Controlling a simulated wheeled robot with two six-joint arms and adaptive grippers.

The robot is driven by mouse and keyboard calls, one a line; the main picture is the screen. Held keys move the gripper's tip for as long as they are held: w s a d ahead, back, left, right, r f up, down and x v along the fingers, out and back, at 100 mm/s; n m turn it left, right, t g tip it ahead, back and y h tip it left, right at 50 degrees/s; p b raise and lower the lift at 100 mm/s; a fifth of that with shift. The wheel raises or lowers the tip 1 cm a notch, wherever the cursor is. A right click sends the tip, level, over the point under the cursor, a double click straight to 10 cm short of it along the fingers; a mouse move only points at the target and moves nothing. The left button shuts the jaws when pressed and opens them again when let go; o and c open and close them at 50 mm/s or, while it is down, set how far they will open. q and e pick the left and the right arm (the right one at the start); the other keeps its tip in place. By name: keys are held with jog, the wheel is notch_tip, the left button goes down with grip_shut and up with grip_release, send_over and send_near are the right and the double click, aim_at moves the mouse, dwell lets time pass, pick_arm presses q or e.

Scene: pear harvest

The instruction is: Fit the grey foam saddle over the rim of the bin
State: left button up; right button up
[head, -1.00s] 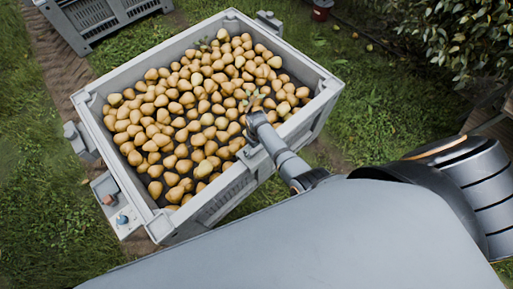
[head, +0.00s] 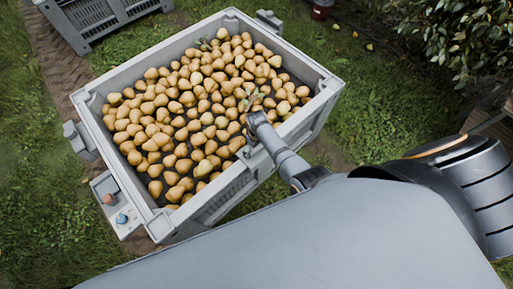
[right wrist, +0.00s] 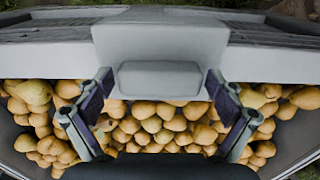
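The bin (head: 205,205) is a grey plastic crate, nearly full of yellow-brown pears (head: 195,110). In the right wrist view its rim (right wrist: 45,32) runs across the top. The pale grey foam saddle (right wrist: 160,45) lies across that rim, with a flap hanging on the pear side; its far side is hidden. My right gripper (right wrist: 160,86) is over the pears just inside the near right wall, its fingers spread on either side of the flap with a gap at each side. In the head view the right gripper (head: 249,141) is small and partly hidden. My left gripper is not in view.
A second grey crate (head: 95,22) stands at the top left. A box with an orange and a blue button (head: 120,212) sits by the bin's left side. Grass surrounds the bin.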

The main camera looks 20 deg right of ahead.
dwell(0.3)
notch_tip(320, 180, up, 12)
dwell(0.4)
